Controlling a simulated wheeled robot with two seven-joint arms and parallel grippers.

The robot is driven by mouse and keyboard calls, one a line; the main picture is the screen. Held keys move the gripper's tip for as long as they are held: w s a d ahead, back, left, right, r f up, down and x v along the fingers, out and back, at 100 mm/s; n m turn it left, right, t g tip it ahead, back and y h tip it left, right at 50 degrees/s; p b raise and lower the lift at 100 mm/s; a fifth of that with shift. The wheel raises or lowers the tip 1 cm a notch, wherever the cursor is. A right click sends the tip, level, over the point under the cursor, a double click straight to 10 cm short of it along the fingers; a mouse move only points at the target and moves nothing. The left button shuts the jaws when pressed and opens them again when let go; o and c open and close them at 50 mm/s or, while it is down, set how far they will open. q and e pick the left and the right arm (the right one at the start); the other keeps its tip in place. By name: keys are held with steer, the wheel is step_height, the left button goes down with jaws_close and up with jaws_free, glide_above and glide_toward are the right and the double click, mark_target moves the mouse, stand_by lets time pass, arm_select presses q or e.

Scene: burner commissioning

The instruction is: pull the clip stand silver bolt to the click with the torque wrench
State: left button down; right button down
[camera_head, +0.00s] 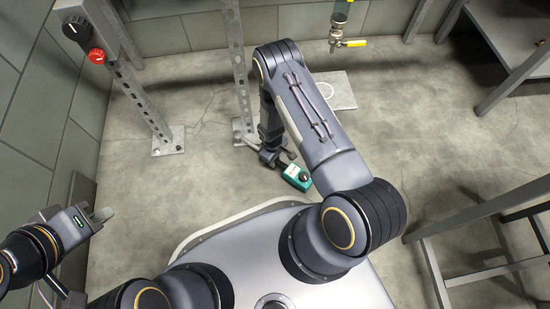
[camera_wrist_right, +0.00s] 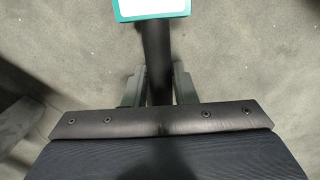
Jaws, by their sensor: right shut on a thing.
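My right gripper (camera_head: 270,156) is low over the floor beside the base of a perforated metal post. It is shut on the dark shaft (camera_wrist_right: 158,72) of a tool, which I take to be the torque wrench. A teal box with a pale face (camera_head: 297,176) is at the shaft's far end; its lower edge also shows in the right wrist view (camera_wrist_right: 152,9). I cannot tell whether box and shaft are one piece. My left gripper (camera_head: 102,214) is at the far left, apart from everything; its finger gap is unclear. I cannot make out the clip stand's silver bolt.
Perforated metal posts (camera_head: 240,70) stand on floor plates (camera_head: 168,140) at the back left. One bears a red knob (camera_head: 97,56). A pipe with a yellow-handled valve (camera_head: 337,42) hangs at the back. Metal frames (camera_head: 480,275) stand at right. The mid-right floor is clear.

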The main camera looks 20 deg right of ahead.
steer(key=shift+f, duration=0.7)
stand_by(0.4)
